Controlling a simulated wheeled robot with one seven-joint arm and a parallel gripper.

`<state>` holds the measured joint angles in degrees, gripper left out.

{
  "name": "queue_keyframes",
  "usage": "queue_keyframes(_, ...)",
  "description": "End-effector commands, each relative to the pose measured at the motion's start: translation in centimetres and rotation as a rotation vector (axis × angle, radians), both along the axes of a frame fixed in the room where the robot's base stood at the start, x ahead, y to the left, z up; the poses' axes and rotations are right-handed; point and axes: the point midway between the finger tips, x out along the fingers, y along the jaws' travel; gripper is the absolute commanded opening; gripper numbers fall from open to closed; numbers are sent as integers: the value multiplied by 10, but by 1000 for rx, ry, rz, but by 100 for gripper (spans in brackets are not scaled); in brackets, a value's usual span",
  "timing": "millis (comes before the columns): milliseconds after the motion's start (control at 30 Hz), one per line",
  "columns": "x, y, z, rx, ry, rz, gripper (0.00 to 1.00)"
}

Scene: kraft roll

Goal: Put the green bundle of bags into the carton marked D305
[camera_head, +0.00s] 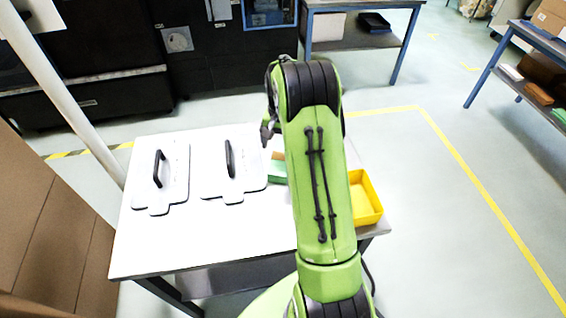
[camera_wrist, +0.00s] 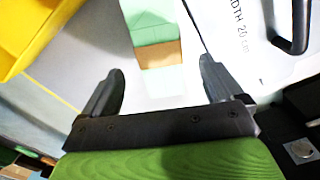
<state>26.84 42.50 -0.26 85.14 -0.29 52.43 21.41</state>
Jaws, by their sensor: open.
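The green bundle of bags (camera_wrist: 150,28) lies on the white table, with a brown band (camera_wrist: 158,54) around it and a paler end towards my gripper. In the head view, the bundle (camera_head: 278,171) shows only partly, beside my arm, which hides the rest. My gripper (camera_wrist: 161,68) is open, its two fingers apart on either side of the bundle's near end in the picture. I cannot tell how high it is above the bundle. No D305 mark is readable in either view.
Two white plates with black handles (camera_head: 161,180) (camera_head: 232,170) lie left of the bundle. A yellow bin (camera_head: 372,200) stands on the table's right. Brown cardboard (camera_head: 45,230) rises at the left edge. A pale post (camera_head: 70,100) stands behind the table's left side.

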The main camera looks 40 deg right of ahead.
Motion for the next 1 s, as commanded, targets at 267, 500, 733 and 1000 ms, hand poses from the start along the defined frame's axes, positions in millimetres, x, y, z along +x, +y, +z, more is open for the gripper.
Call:
queue_keyframes(267, -2, 0, -35, 1, 2, 1, 94)
queue_keyframes(500, -2, 0, -63, 0, 0, 1, 94)
queue_keyframes(733, -2, 0, -61, -1, -1, 1, 77)
queue_keyframes(1000, -1, 0, -61, 0, -1, 1, 35)
